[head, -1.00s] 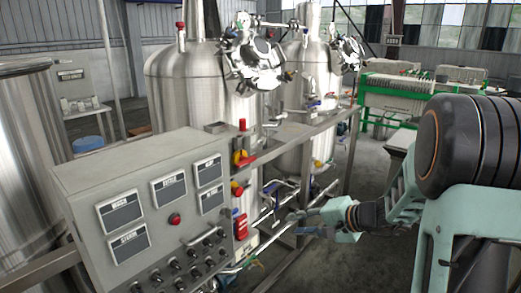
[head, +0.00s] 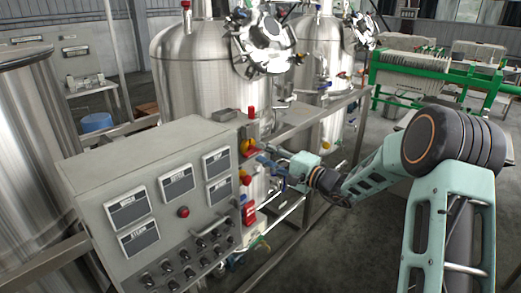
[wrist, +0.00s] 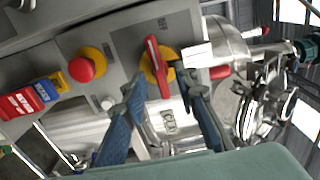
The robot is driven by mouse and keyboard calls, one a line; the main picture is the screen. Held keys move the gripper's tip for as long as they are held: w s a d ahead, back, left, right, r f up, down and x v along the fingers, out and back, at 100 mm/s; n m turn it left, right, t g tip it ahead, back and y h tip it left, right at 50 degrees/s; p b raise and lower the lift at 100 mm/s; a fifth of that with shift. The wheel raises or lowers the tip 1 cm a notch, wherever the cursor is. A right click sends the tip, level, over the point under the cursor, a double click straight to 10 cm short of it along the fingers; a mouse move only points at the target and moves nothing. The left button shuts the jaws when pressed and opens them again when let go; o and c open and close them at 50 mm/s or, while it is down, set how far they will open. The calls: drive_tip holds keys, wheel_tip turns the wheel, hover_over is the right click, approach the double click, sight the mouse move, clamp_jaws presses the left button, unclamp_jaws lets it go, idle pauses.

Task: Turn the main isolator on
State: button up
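The main isolator appears to be the red handle on a yellow round plate (wrist: 153,57) on the grey panel in the wrist view. An "OFF" label shows near it, and the red bar lies nearly upright in the picture. In the head view the isolator (head: 246,147) is at the right end of the control cabinet, partly covered by my gripper. My gripper (wrist: 162,84) is open, its blue-padded fingers apart with the red handle's lower end between the fingertips in the picture. I cannot tell whether they touch it. My gripper also shows in the head view (head: 262,165).
A red emergency button on yellow (wrist: 87,65) sits beside the isolator. The grey control cabinet (head: 130,165) has display panels, a red button and several knobs. Steel tanks (head: 195,80) and pipe rails stand behind. Open floor lies right of the cabinet.

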drive_tip(key=shift+x, duration=0.9)
drive_tip(key=shift+c, duration=0.3)
clamp_jaws()
